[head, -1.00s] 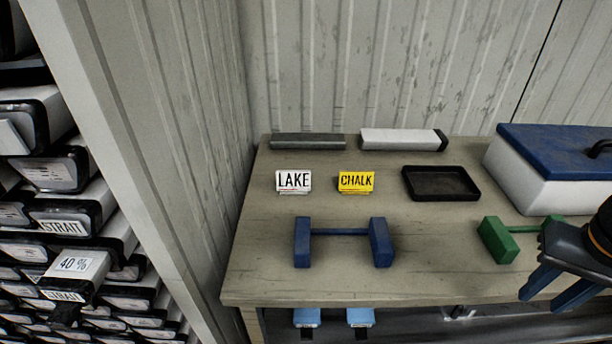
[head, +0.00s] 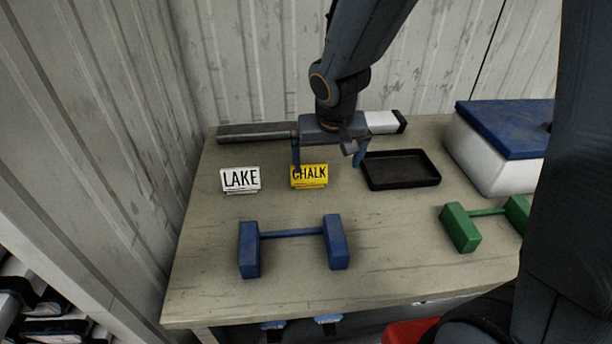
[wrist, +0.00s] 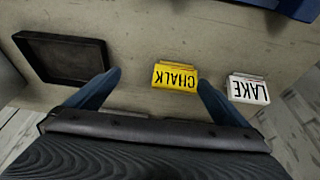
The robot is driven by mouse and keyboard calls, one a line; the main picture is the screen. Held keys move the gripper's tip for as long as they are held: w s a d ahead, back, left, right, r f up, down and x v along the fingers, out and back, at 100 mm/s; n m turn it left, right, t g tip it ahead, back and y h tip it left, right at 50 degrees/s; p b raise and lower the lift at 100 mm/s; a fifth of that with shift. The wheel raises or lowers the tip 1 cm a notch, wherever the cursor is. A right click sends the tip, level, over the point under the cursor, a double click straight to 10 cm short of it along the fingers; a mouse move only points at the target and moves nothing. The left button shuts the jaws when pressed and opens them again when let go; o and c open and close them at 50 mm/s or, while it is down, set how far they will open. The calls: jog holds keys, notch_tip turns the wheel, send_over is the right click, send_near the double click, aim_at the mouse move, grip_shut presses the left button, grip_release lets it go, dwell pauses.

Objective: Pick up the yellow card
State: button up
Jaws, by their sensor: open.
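The yellow card (head: 309,177) reads CHALK and stands in a small holder on the table. In the wrist view the yellow card (wrist: 175,76) lies ahead of the gap between my fingers, nearer the right finger. My gripper (head: 328,163) is open and empty, above and just behind the card. Its left finger overlaps the card's left edge in the head view. The fingertips also show in the wrist view (wrist: 159,80), one on each side of the card. I cannot tell whether a finger touches it.
A white LAKE card (head: 240,179) stands left of the yellow one. A black tray (head: 402,184) lies to the right. A blue stand (head: 291,235) and a green stand (head: 462,229) are nearer the front.

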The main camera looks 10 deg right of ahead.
aim_at(309, 170)
jog(key=w+a+f, duration=0.2)
jog(key=w+a, duration=0.1)
jog(key=shift+w+a+f, duration=0.1)
jog(key=shift+a+f, duration=0.1)
jog(key=shift+f, duration=0.05)
jog(key=shift+w+b+x, duration=0.15)
jog(key=shift+b+x, duration=0.3)
jog(key=shift+x, duration=0.95)
jog(key=shift+w+b+x, duration=0.1)
jog(key=shift+b+x, duration=0.3)
jog(key=shift+x, duration=0.95)
jog(key=shift+a+r, duration=0.1)
jog(key=shift+r, duration=0.05)
jog(key=shift+t, duration=0.3)
jog(key=c, duration=1.2)
jog(key=shift+o, duration=0.2)
